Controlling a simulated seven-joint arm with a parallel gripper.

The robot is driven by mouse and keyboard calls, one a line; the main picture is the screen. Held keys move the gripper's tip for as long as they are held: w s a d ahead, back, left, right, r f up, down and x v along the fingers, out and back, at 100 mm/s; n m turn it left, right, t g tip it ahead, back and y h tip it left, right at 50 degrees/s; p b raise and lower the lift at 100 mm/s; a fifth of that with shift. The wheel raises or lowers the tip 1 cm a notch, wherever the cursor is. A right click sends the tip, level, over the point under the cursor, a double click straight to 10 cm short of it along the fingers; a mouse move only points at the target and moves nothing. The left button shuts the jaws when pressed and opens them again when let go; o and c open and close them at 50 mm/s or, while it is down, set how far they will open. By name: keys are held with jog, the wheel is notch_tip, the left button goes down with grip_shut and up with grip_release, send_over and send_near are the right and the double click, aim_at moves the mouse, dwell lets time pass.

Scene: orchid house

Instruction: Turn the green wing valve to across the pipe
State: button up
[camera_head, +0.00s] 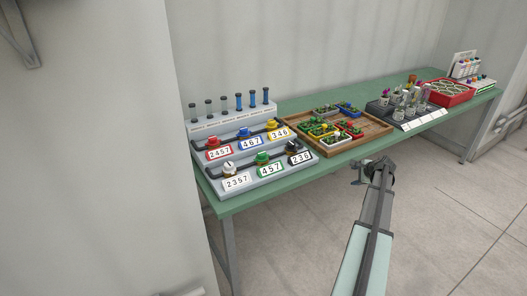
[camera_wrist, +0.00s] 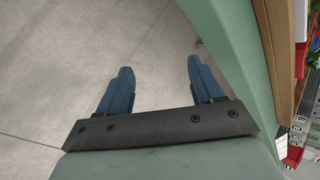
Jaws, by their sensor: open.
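The green wing valve (camera_head: 262,157) is on the front row of a grey stepped valve stand (camera_head: 214,184) at the left end of the bench, above the label 457. Its handle is too small to tell which way it lies. My gripper (camera_head: 367,165) is in front of the bench's front edge, right of the valve stand and well apart from it. In the wrist view my gripper (camera_wrist: 160,82) is open with nothing between its blue fingers, over the floor. The valve is not in the wrist view.
Red, blue, yellow, white and black valves surround the green one. A wooden tray (camera_head: 380,144) of small pots stands right of the stand on the green bench (camera_head: 228,207). A dark rack (camera_head: 378,111) and red tray (camera_head: 459,98) stand farther right. Floor before the bench is clear.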

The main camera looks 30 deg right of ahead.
jog(key=d+r, duration=0.2)
notch_tip(320, 180, up, 24)
jog(key=f+n+g+y, duration=0.1)
jog(key=n+g+y, duration=0.25)
jog(key=n, duration=2.55)
send_over(262, 153)
jog(key=s+d, duration=0.2)
jog(key=s, duration=0.3)
jog(key=shift+g, duration=0.35)
jog(key=x, duration=1.2)
jog(key=shift+w+d+f, duration=0.1)
jog(key=shift+f, duration=0.05)
jog(key=shift+c, duration=0.4)
jog(key=c, duration=1)
jog(key=shift+o, duration=0.2)
